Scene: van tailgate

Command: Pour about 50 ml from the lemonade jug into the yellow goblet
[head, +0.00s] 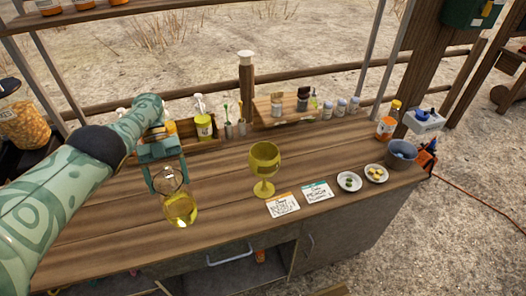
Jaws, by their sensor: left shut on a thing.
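The yellow goblet (265,157) stands upright on the wooden counter, near the middle of the head view. The lemonade jug (180,208) is clear, with yellow liquid in its lower part, and is to the left of the goblet. My left gripper (166,172) is shut on the upper part of the jug, and its fingers hide some of it. I cannot tell whether the jug touches the counter. The jug and goblet are apart. My right gripper is not in view.
Two labelled cards (317,191) lie right of the goblet, beside two small white dishes (350,182). A grey-blue bucket (401,155) stands at the right end. Bottles and a wooden rack (268,113) line the back edge. Counter between jug and goblet is clear.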

